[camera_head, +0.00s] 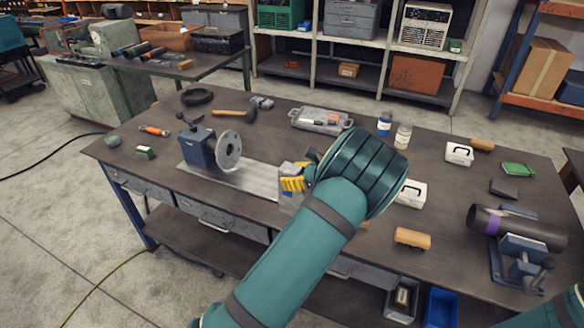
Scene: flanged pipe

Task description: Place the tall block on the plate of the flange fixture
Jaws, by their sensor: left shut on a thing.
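The flange fixture (199,148) stands on the left half of the workbench, a blue stand holding a round grey disc upright. Its flat metal plate (245,180) stretches right from the stand along the bench. My left gripper (292,184), with yellow finger pads, is at the right end of the plate, shut on a grey block (288,201). My left arm and wrist hide much of the gripper and block. I cannot tell whether the block touches the plate. My right gripper is out of view; only a bit of that arm shows at the lower right corner.
A dark pipe with a purple band (497,226) rests in a blue clamp (517,262) at the right. The front left bench top is mostly clear.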

